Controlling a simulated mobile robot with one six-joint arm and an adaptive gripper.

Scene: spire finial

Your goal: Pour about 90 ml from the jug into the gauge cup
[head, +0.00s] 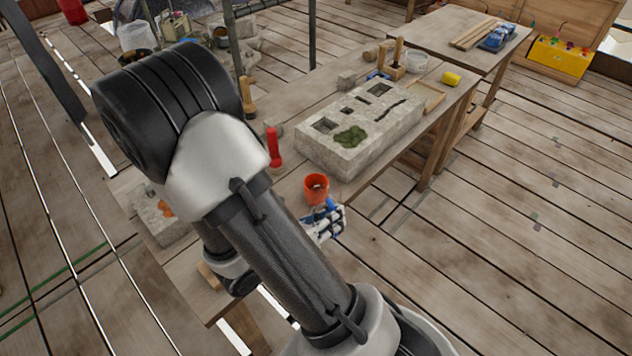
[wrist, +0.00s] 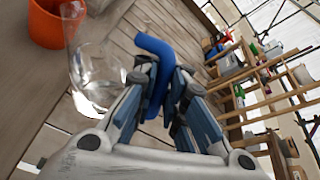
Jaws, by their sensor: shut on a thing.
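My gripper (head: 328,226) is shut on the blue handle (wrist: 155,48) of a clear jug. The clear jug (wrist: 96,75) shows beside the handle in the wrist view. Its see-through wall is hard to make out in the head view. I cannot tell its liquid level or exact tilt. An orange cup (head: 316,189), which appears to be the gauge cup, is just beyond my gripper by the bench edge. It also shows in the wrist view (wrist: 48,24), close to the jug's rim. The inside of the cup is not clear enough to read. No stream shows.
A carved stone block (head: 350,135) lies on the wooden bench behind the cup. A red upright object (head: 273,147) stands left of the cup. A mallet (head: 247,97) and another stone piece (head: 160,215) are farther left. The plank floor to the right is mostly clear.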

